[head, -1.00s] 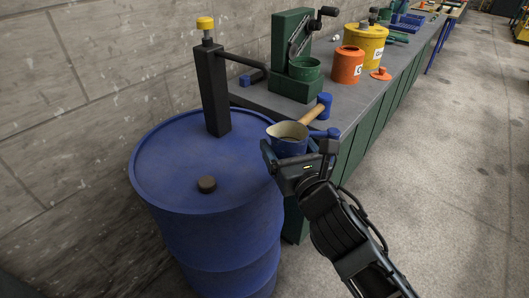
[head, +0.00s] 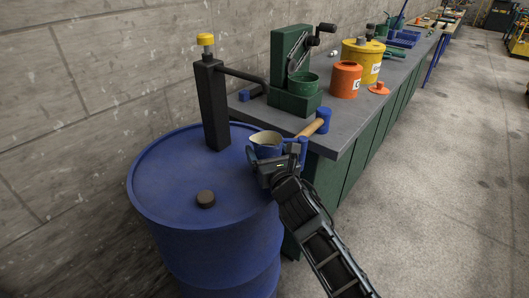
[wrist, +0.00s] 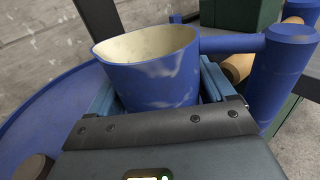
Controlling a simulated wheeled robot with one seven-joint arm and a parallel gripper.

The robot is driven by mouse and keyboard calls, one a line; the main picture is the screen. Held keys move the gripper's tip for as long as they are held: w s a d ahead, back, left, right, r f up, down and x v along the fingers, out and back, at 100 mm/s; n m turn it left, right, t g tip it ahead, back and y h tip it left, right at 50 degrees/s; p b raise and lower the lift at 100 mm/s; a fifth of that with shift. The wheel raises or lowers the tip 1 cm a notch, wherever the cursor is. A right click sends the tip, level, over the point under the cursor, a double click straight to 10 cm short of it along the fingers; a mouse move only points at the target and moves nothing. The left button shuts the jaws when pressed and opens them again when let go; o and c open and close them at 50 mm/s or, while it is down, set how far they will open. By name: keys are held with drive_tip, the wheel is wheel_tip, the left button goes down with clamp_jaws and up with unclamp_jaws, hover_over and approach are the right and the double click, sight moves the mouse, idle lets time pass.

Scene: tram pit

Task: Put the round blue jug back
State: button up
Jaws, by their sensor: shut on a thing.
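The round blue jug (head: 266,144) has a pale inside and a blue side handle (wrist: 276,75). My gripper (head: 274,160) is shut on the jug's body, with a finger on each side in the wrist view, where the jug (wrist: 155,78) is upright. In the head view the jug is at the right edge of the blue drum's top (head: 165,185), close to the corner of the workbench (head: 340,130). I cannot tell whether its base touches the drum, since my gripper hides it.
On the drum stand a dark pump with a yellow cap (head: 209,95) and a dark bung (head: 205,199). The floor at right is clear.

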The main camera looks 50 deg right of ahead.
drive_tip(key=shift+w+d+f, duration=0.45)
drive_tip(key=shift+w+f, duration=0.1)
drive_tip(key=shift+w, duration=0.25)
drive_tip(key=o, duration=1.2)
drive_tip(key=shift+c, duration=0.2)
drive_tip(key=shift+f, duration=0.1)
